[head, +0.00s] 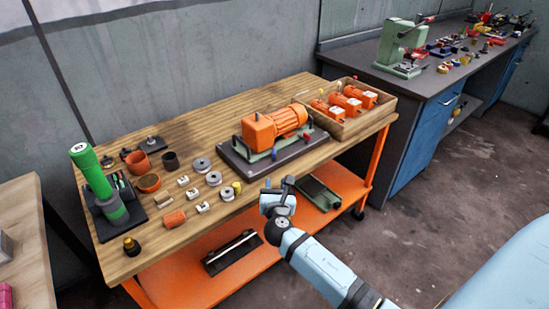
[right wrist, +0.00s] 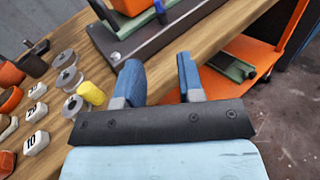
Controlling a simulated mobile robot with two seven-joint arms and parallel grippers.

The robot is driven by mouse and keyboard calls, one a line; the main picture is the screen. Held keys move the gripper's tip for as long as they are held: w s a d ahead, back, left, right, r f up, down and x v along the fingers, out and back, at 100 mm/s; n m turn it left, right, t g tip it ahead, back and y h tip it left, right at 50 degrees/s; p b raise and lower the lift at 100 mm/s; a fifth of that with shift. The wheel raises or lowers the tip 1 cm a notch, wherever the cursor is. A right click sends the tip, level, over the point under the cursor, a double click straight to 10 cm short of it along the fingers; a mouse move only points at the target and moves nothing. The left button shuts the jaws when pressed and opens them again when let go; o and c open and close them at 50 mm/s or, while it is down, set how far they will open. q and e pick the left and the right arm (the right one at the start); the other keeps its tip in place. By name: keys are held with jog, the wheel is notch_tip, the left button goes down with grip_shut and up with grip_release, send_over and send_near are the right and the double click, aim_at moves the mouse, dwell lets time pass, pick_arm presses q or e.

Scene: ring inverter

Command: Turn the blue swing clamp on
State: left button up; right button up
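My right gripper (head: 278,184) is in front of the bench edge, short of the plate. In the right wrist view, its two blue fingers (right wrist: 158,68) are apart with nothing between them. My left gripper is not in view.
A wooden tray (head: 345,132) with orange motors stands right of the plate. Grey discs (head: 202,164), labelled white weights (head: 203,207) and a yellow cylinder (right wrist: 92,94) lie to the left. An orange lower shelf (head: 215,270) is under the benchtop.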

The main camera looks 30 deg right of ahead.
aim_at(274, 155)
jog(key=shift+n+h, duration=0.4)
jog(key=shift+n, duration=0.1)
jog(key=x, duration=0.5)
jog(key=b+x, duration=0.1)
jog(key=x, duration=0.3)
jog(key=r+x, duration=0.1)
jog(key=x, duration=0.4)
jog(key=shift+w, duration=0.4)
jog(key=shift+r, duration=0.1)
jog(key=shift+c, duration=0.4)
grip_shut()
